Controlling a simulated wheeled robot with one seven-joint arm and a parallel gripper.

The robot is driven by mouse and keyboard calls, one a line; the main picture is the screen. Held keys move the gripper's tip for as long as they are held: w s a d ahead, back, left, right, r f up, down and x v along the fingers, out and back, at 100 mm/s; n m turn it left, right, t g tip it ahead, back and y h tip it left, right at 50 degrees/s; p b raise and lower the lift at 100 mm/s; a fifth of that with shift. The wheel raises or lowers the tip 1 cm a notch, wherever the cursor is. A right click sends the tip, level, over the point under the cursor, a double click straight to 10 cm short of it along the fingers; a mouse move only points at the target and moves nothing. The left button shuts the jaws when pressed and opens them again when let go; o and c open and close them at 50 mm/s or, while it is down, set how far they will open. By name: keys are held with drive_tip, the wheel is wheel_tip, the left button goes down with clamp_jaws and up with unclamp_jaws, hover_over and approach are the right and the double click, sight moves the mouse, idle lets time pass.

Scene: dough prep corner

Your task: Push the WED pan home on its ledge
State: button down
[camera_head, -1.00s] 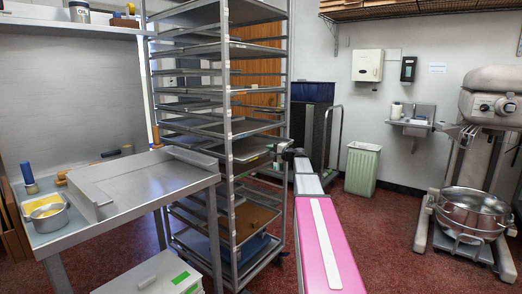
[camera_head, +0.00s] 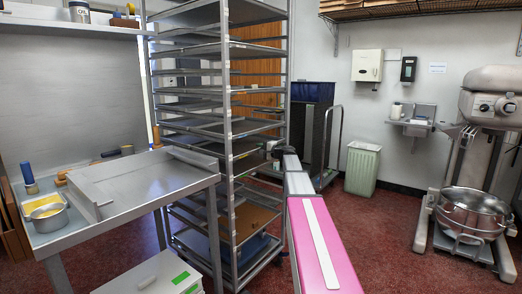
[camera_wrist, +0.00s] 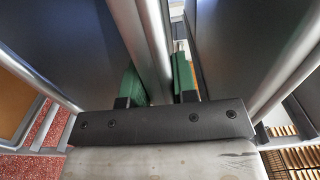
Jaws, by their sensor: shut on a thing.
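A tall metal rack (camera_head: 225,120) holds several flat grey pans on ledges. The WED pan (camera_head: 244,148) appears to be the one at mid height beside my gripper; no lettering is readable. My gripper (camera_head: 270,150) is at the rack's right side, at the end of my outstretched arm. In the wrist view, the green fingertips (camera_wrist: 158,82) close on either side of a grey metal edge (camera_wrist: 152,40), which looks like the pan's rim. Dark flat pan surfaces lie to both sides of it. The pan's far end and its ledge contact are hidden.
Rack uprights (camera_wrist: 45,75) stand close around my gripper. A steel table (camera_head: 140,180) is at left. A dark cart with a blue bin (camera_head: 312,92) stands behind, near a pale green bin (camera_head: 362,168). A mixer (camera_head: 478,190) is at right. Red floor between is clear.

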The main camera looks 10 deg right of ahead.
drive_tip(key=shift+w, duration=0.1)
drive_tip(key=c, duration=0.8)
unclamp_jaws()
drive_tip(key=v, duration=0.8)
drive_tip(key=shift+a, duration=0.1)
idle(0.4)
